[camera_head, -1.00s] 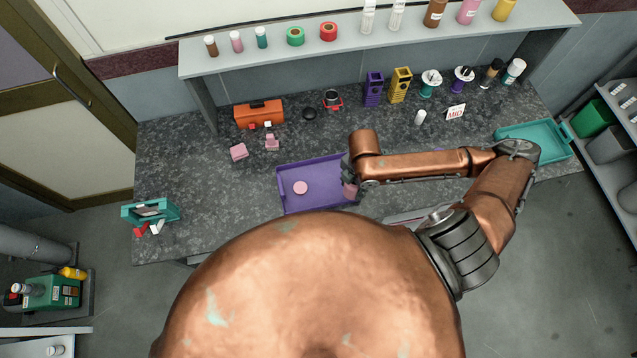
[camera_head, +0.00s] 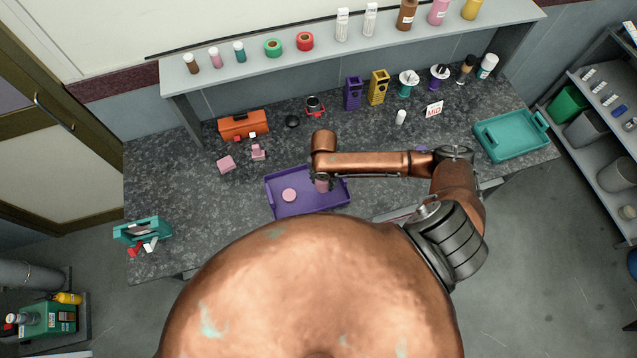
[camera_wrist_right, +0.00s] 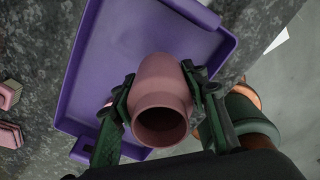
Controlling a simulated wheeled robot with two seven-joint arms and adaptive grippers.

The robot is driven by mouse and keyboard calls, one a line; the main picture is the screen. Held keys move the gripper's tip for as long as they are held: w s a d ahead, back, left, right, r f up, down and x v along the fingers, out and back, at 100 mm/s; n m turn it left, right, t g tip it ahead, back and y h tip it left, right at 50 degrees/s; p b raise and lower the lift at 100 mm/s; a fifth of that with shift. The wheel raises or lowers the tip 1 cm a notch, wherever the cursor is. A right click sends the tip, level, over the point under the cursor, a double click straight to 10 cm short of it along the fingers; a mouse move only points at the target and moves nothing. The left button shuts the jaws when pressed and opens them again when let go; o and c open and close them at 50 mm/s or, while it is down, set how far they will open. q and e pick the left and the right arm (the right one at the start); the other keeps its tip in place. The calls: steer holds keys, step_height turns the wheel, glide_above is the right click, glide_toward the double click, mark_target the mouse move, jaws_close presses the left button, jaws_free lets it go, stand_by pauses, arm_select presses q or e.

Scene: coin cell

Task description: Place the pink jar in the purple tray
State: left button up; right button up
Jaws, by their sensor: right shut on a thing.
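The purple tray (camera_head: 285,207) lies on the dark stone counter, with a round pink disc (camera_head: 289,195) on its left part. My right gripper (camera_head: 322,178) is over the right part of the tray. In the right wrist view it is shut on the pink jar (camera_wrist_right: 162,98), its fingers on both sides of the jar and the open mouth facing the camera. The jar also shows in the head view (camera_head: 322,186), partly hidden by my arm. The tray floor (camera_wrist_right: 140,35) lies beyond the jar; whether the jar touches it I cannot tell. My left gripper is not in view.
A teal tray (camera_head: 512,137) lies at the far right. Purple (camera_head: 353,92) and yellow (camera_head: 378,87) holders stand at the back.

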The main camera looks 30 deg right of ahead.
mark_target(323, 180)
steer(key=f, duration=0.1)
steer(key=w, duration=0.1)
steer(key=w+f, duration=0.1)
steer(key=shift+w+a+f, duration=0.2)
steer(key=shift+a+f, duration=0.05)
steer(key=shift+f, duration=1.6)
steer(key=o, duration=1.3)
steer(key=shift+f, duration=0.15)
step_height(323, 180, up, 12)
steer(key=shift+r, duration=0.15)
